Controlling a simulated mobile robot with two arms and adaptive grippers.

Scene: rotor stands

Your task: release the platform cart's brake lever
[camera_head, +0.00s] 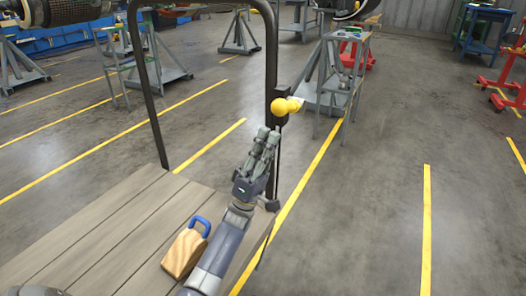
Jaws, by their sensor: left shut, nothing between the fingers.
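The platform cart's wooden deck (105,235) fills the lower left, with a dark tubular handle frame (271,60) rising at its far end. The brake lever (286,106) has a yellow knob and sits on the frame's right post, pointing right. My left gripper (268,132) is shut and empty, just below the knob and close to the right post. A small gap shows between the fingertips and the knob. My right gripper is not in view.
A wooden block with a blue handle (186,251) rests on the deck beside my left forearm. Grey stands (320,85) are behind the lever. Open concrete floor (375,200) with yellow lines lies to the right.

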